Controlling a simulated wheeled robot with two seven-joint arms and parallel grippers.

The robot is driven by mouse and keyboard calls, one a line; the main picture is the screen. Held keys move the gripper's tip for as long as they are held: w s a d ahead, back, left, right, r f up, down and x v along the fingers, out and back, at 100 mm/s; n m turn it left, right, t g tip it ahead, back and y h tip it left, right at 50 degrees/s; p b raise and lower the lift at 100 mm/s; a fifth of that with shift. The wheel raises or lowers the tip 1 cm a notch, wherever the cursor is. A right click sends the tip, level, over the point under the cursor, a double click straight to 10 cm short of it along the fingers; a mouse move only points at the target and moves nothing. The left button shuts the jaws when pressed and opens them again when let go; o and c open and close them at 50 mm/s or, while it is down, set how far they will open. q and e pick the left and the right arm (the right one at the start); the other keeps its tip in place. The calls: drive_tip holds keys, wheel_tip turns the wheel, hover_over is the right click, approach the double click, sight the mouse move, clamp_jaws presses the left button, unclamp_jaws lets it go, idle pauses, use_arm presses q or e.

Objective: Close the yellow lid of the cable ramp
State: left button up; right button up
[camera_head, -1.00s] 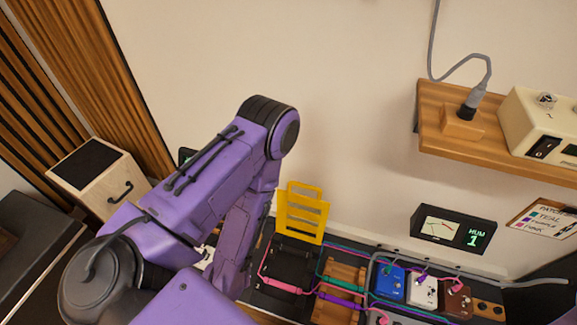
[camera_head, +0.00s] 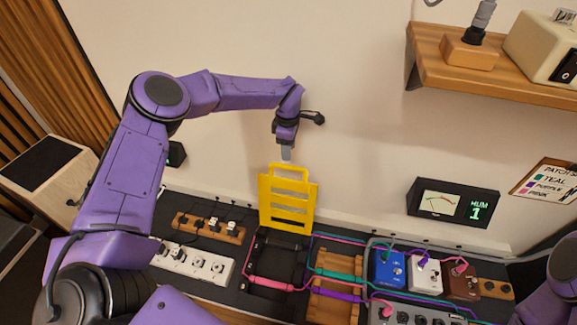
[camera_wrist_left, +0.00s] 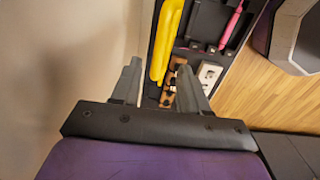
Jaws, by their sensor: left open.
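The yellow lid (camera_head: 287,202) of the cable ramp stands upright, raised at the back of the black ramp base (camera_head: 276,262). Its handle loop is at the top. My left gripper (camera_head: 287,154) is just above the lid's top edge, pointing down, and appears apart from it. In the left wrist view my left gripper (camera_wrist_left: 157,85) has its two fingers spread and empty, with the yellow lid (camera_wrist_left: 168,40) beyond them. A pink cable (camera_head: 268,284) lies across the ramp base. Part of my right arm shows at the right edge; its gripper is out of view.
A white power strip (camera_head: 192,262) and a wooden block with plugs (camera_head: 210,228) lie left of the ramp. A wooden cable rack (camera_head: 335,286) and several pedals, including a blue one (camera_head: 388,271), are to the right. A wooden shelf (camera_head: 440,62) juts from the wall.

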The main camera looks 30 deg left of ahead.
sight(289, 166)
use_arm(q)
wheel_tip(289, 166, down, 7)
drive_tip(key=shift+f+b, duration=0.1)
drive_tip(key=shift+b, duration=0.25)
drive_tip(key=shift+c, duration=0.2)
clamp_jaws()
